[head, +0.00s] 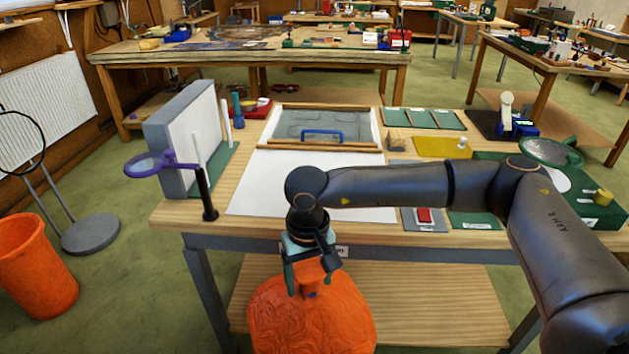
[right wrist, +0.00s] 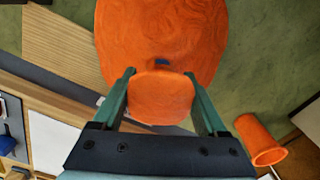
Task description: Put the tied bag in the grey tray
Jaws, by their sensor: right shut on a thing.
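The tied bag (head: 310,318) is a large, rounded, wrinkled orange sack with a gathered top and a small blue tie. My right gripper (head: 309,280) points down and is shut on the bag's gathered top. The bag is in front of the workbench's near edge, lower than the benchtop; its bottom is cut off. In the right wrist view the bag (right wrist: 160,35) fills the upper middle, its orange top between the two green fingers (right wrist: 160,88). I cannot make out a clear grey tray in either view. My left gripper is not in view.
The workbench (head: 165,215) holds a framed glass panel (head: 350,122), white paper (head: 250,190), a purple magnifier (head: 150,163) and a grey pad with a red block (head: 424,216). A wooden lower shelf (head: 440,300) lies beneath. An orange bin (head: 35,270) stands left; green floor between is clear.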

